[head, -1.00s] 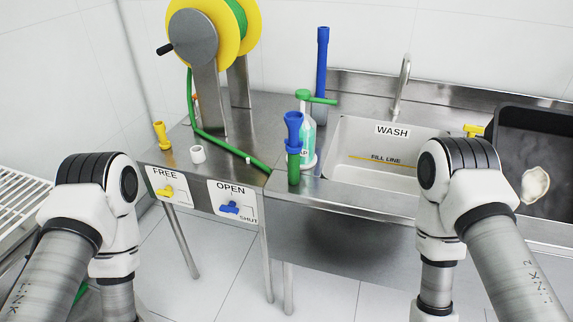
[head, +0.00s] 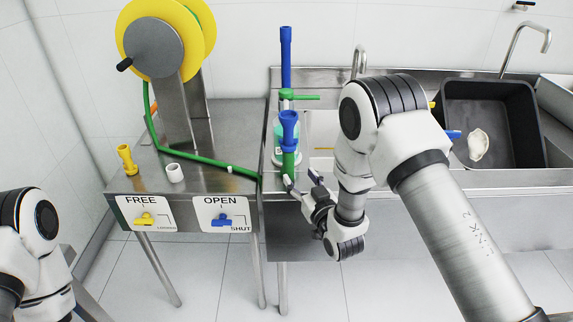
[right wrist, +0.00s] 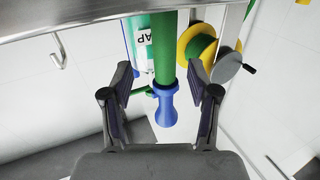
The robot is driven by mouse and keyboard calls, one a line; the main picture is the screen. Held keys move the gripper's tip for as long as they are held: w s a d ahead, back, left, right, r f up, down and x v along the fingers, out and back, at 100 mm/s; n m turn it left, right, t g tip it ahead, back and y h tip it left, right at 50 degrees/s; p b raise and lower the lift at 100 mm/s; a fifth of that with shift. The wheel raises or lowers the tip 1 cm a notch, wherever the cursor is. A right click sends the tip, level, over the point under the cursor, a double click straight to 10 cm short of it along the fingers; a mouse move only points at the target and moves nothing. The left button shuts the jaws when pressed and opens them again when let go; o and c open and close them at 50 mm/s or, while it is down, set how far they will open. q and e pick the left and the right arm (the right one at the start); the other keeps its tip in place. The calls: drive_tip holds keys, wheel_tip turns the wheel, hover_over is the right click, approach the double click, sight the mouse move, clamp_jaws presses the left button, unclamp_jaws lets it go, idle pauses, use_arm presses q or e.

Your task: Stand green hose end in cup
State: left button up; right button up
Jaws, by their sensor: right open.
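In the head view the green hose (head: 205,160) runs from the reel along the table to the counter's left end. An upright green tube (head: 289,163) with a blue nozzle (head: 288,126) on top stands there. It looks like the hose end, but the join is unclear. My right gripper (head: 302,182) is open at the tube's lower part. In the right wrist view the green tube (right wrist: 166,50) and blue nozzle (right wrist: 165,108) show between the spread fingers (right wrist: 160,72). My left gripper is out of view.
The yellow reel (head: 200,40) stands behind the cup. A yellow nozzle (head: 126,158) is left of the cup. A tall blue tube (head: 286,60) and a soap bottle (head: 279,148) stand behind the green tube. A dark tray (head: 515,125) is far right.

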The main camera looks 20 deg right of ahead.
sight(291, 167)
drive_tip(key=w, duration=0.2)
drive_tip(key=w+a+p, duration=0.1)
drive_tip(key=w, duration=0.3)
drive_tip(key=shift+w+a+r+p, duration=0.2)
drive_tip(key=shift+w+r+p, duration=0.05)
drive_tip(key=shift+p, duration=0.05)
drive_tip(key=shift+w+f, duration=0.15)
drive_tip(key=shift+w, duration=0.05)
clamp_jaws()
